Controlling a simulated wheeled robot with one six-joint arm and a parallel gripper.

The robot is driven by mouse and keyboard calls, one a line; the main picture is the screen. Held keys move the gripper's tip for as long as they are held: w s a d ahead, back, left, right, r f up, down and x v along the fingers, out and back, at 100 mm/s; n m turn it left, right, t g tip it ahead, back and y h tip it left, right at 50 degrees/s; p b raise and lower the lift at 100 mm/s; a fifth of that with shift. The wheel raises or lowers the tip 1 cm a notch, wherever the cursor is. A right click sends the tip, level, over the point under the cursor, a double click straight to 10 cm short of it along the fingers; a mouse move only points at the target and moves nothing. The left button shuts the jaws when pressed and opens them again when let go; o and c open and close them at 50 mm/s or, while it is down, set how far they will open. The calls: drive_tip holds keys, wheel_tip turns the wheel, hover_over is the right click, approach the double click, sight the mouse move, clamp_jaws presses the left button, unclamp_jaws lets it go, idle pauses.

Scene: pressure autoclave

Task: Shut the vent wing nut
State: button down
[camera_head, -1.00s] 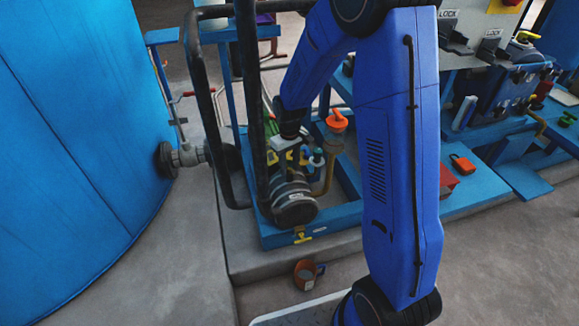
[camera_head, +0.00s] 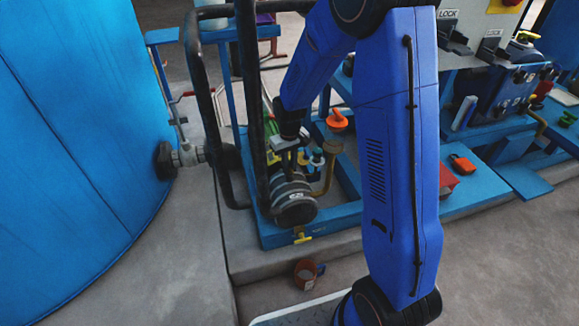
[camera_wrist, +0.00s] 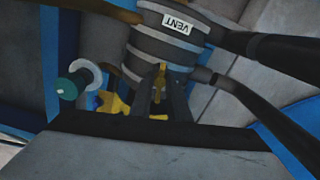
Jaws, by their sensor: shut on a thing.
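The vent is a dark grey ribbed cylinder (camera_head: 292,200) low beside the black pipe frame, and in the wrist view its body (camera_wrist: 165,48) carries a white VENT label (camera_wrist: 178,22). A small yellow-brass wing nut (camera_wrist: 160,75) shows against its side. My gripper (camera_wrist: 160,98) has its two dark fingers either side of this nut and is shut on it. The fingers hide part of the nut, so its exact angle is unclear. In the head view my gripper (camera_head: 290,155) is small, just above the cylinder, and the nut cannot be made out.
Beside the held nut are another yellow fitting (camera_wrist: 110,103) and a teal knob (camera_wrist: 72,87). An orange-topped fitting (camera_head: 337,120) stands right of my gripper. The black pipe frame (camera_head: 205,110) rises close on the left.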

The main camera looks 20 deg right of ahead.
drive_tip(key=m, duration=1.6)
drive_tip(key=shift+m, duration=2.1)
drive_tip(key=c, duration=1.7)
unclamp_jaws()
